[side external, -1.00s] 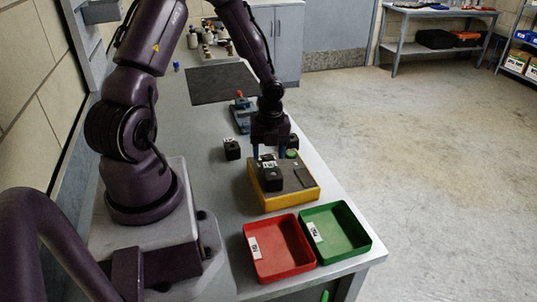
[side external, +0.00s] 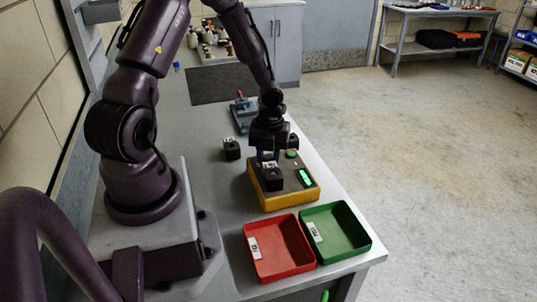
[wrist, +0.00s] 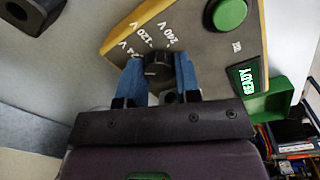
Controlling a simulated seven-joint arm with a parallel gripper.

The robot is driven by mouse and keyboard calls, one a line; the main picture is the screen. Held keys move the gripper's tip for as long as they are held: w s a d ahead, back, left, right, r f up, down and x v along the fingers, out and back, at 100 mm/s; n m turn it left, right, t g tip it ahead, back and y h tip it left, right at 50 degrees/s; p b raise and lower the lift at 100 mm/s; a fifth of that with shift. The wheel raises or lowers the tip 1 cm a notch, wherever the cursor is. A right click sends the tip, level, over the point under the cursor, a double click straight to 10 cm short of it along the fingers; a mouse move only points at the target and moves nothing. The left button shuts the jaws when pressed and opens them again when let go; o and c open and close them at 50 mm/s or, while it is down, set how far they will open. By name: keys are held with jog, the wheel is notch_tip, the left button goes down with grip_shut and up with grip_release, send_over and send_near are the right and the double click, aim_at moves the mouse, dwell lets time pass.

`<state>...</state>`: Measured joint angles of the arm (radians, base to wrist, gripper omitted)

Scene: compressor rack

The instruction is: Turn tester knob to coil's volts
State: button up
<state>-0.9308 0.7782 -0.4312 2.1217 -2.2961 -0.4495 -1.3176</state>
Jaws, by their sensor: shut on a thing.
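The yellow-sided tester (side external: 285,199) stands on the bench with a grey top. In the wrist view its black knob (wrist: 158,66) sits between the two blue fingers of my gripper (wrist: 160,80), which is shut on it. White marks 24 V, 120 V and 240 V (wrist: 172,27) lie around the knob. I cannot tell which mark the knob points to. The tester's display (wrist: 244,78) is lit green and reads READY. A green button (wrist: 229,13) is beside it. A black coil block (side external: 273,181) with a white label sits on the tester; its label is too small to read.
Another black labelled block (side external: 231,149) stands on the bench left of the tester. A red tray (side external: 264,270) and a green tray (side external: 349,254) are at the bench's near end. A blue fixture (side external: 240,121) stands behind.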

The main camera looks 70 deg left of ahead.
aim_at(270, 157)
jog(key=shift+m, duration=1.2)
jog(key=o, duration=0.9)
jog(key=shift+r, duration=0.1)
jog(key=shift+w+d+r, duration=0.1)
jog(key=shift+r, duration=3.1)
jog(key=shift+w+d+r, duration=0.1)
jog(key=shift+r, duration=3.1)
jog(key=shift+o, duration=0.2)
